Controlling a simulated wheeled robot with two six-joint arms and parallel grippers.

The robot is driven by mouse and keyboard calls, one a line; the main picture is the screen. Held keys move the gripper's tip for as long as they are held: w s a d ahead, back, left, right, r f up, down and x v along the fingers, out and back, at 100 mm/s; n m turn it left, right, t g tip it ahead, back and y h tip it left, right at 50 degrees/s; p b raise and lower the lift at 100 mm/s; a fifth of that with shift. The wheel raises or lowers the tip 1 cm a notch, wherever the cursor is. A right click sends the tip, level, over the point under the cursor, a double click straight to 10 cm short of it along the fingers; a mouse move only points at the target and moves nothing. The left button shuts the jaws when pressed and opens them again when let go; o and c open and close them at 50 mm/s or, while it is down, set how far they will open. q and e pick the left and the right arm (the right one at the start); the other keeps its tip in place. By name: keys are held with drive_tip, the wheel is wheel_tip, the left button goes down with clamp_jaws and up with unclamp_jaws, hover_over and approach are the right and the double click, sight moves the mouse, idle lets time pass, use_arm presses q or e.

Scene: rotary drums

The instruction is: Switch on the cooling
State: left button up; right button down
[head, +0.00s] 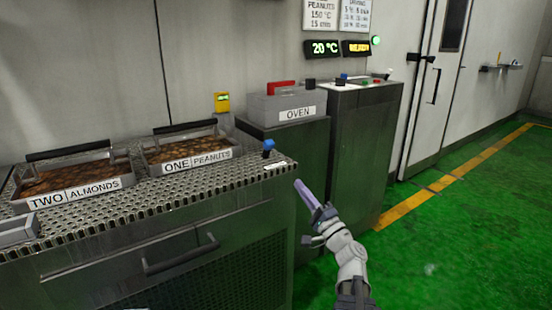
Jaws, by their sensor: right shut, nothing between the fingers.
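A blue knob or button (268,148) stands on the right end of a perforated metal table (185,196), with a small white label (281,165) beside it; the label's text is too small to read. I cannot tell whether it is on or off. My right gripper (299,184) is shut and empty. In the picture it is just below and right of the table's right corner, with its tip pointing up and left, apart from the blue control. My left gripper is not in view.
Trays labelled TWO ALMONDS (80,193) and ONE PEANUTS (197,159) rest on the table. Behind are a box marked OVEN (288,108) and a cabinet with small buttons (362,92). A display reads 20 °C (324,48). Green floor (455,235) is clear at right.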

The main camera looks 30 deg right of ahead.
sight(271, 148)
drive_tip(key=p+x, duration=0.6)
drive_tip(key=x, duration=0.8)
